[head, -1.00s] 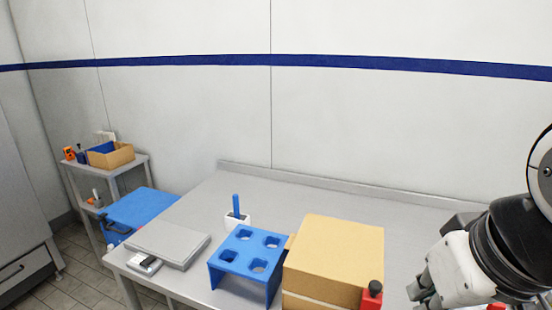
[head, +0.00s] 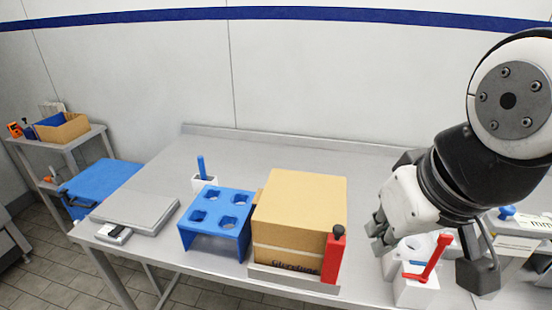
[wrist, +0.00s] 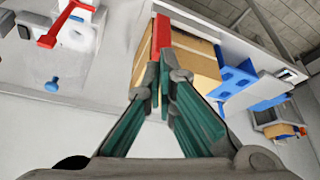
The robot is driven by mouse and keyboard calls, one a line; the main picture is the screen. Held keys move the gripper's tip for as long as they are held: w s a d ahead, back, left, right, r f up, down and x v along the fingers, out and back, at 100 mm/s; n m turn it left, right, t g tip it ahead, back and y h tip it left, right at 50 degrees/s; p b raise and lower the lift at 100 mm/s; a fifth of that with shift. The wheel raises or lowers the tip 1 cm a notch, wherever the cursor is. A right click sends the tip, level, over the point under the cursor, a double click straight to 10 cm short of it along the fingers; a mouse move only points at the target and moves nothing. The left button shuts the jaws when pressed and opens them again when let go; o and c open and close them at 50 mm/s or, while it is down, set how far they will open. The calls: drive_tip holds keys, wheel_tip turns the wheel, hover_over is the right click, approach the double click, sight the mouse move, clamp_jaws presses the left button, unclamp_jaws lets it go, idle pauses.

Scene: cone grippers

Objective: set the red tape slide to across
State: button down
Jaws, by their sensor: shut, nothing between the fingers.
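The red tape slide (head: 334,259) looks like a red upright block with a black knob (head: 339,232) on top. It stands at the right end of the cardboard box (head: 300,215), on the front side. In the wrist view the red piece (wrist: 161,35) shows just beyond the fingertips, along the box edge; I cannot tell whether they touch. My gripper (head: 379,236) is to the right of the slide in the head view, above the table. Its green-padded fingers meet at the tips (wrist: 160,82) in the wrist view and hold nothing.
A white fixture (head: 417,292) with a red lever (head: 436,257) stands below my gripper. A blue rack (head: 217,217) with holes stands left of the box. A grey flat scale (head: 136,214) lies farther left.

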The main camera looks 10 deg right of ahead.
idle(0.3)
drive_tip(key=c, duration=1.8)
unclamp_jaws()
drive_tip(key=shift+r, duration=0.15)
drive_tip(key=o, duration=0.3)
drive_tip(key=shift+w+r+m+p, duration=0.25)
drive_tip(key=shift+r+m+p, duration=0.05)
drive_tip(key=shift+r+p, duration=0.05)
drive_tip(key=shift+o, duration=0.2)
wheel_tip(320, 180, up, 3)
drive_tip(key=m+g+p, duration=0.5)
drive_tip(key=m+p, duration=0.4)
drive_tip(key=m, duration=0.4)
hover_over(339, 228)
wheel_tip(339, 228, down, 13)
drive_tip(key=shift+f, duration=0.1)
clamp_jaws()
